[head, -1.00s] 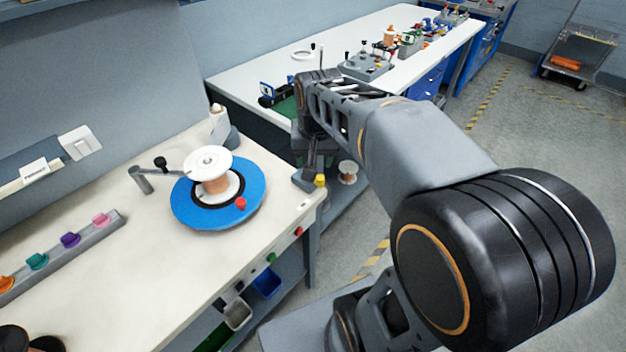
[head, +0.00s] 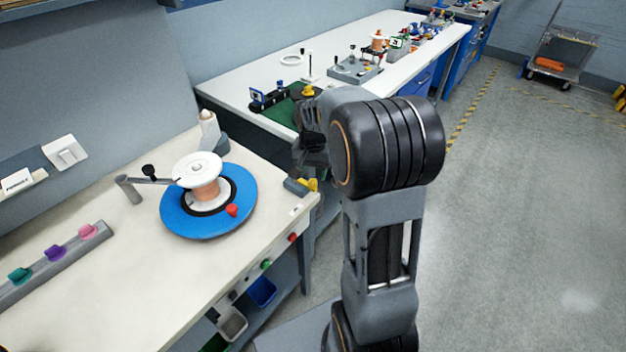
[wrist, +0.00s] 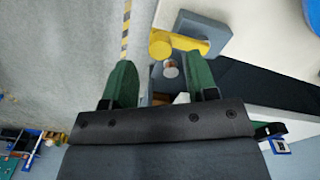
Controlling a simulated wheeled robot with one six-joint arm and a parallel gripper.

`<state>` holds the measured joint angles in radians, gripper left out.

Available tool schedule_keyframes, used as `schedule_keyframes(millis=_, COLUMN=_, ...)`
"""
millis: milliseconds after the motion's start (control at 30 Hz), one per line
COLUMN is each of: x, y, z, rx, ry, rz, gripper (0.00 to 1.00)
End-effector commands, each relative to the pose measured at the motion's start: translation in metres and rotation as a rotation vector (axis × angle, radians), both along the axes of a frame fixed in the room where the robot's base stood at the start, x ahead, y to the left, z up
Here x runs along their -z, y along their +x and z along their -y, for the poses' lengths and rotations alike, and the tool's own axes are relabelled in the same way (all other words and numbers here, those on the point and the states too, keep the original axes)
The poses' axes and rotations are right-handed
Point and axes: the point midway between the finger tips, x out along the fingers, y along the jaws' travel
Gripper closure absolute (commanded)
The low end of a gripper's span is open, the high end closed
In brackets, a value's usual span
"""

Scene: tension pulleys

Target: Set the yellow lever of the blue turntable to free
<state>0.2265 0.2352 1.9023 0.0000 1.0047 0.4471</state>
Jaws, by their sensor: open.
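The blue turntable (head: 178,218) lies on the near white bench, with a copper spool (head: 206,191) and a red knob (head: 232,210) on top. The yellow lever (head: 313,184) sits at a grey block (head: 295,187) on the bench's right corner. In the wrist view the yellow lever (wrist: 185,42) lies just beyond my fingertips, a round end at left and a bar running right along the grey block (wrist: 205,27). My gripper (wrist: 162,74) is open, its two green fingers apart and nothing held. In the head view my arm partly hides the gripper beside the corner.
A thin grey arm with a black knob (head: 150,171) reaches over the turntable. A rail with coloured clips (head: 55,253) lies at left. A second bench (head: 225,90) with several devices stands behind. Open floor (head: 510,200) lies to the right.

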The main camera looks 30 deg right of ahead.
Motion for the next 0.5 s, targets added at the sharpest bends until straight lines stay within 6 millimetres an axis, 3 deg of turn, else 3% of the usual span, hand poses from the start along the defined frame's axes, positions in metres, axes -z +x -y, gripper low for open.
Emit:
schedule_keyframes(millis=200, x=0.027, y=0.000, z=0.000, rx=-0.001, ry=0.000, rz=-0.001, gripper=0.47)
schedule_keyframes(millis=500, x=0.037, y=0.000, z=0.000, rx=-0.001, ry=-0.001, rz=0.001, gripper=0.47)
